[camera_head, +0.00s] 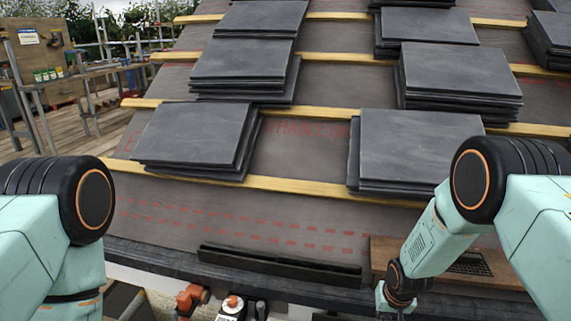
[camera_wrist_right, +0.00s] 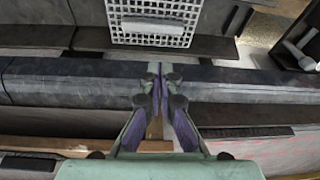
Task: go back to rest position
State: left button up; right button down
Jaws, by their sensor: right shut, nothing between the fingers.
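My right gripper (camera_wrist_right: 160,75) shows in the right wrist view with its two fingers together and nothing between them. It is over the dark roof edge (camera_wrist_right: 60,85). In the head view, my right arm reaches down to the bottom edge, where the dark wrist and part of the gripper (camera_head: 398,304) show at lower right; the fingertips are cut off or too small to tell. My left arm comes in at the left and bends downward; its gripper is outside the picture.
Several stacks of dark slate tiles, such as the front left stack (camera_head: 195,135) and front right stack (camera_head: 415,145), lie on wooden battens (camera_head: 275,183). A white grid basket (camera_wrist_right: 150,22) and a hammer (camera_wrist_right: 300,50) are beyond the roof edge. A wooden board (camera_head: 390,250) lies beside my right arm.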

jog(key=s+a+f+n+p, duration=0.1)
jog(key=s, duration=0.8)
jog(key=s+a+f+p, duration=0.1)
jog(key=s+a, duration=0.1)
jog(key=s, duration=0.8)
jog(key=s+r+g+p, duration=0.1)
jog(key=s+r, duration=0.2)
jog(key=s, duration=0.6)
jog(key=s+r+g+p, duration=0.1)
jog(key=s+r, duration=0.3)
jog(key=s, duration=0.5)
jog(key=shift+a+n+g+p, duration=0.2)
jog(key=shift+n+g+p, duration=0.1)
jog(key=shift+g+p, duration=0.15)
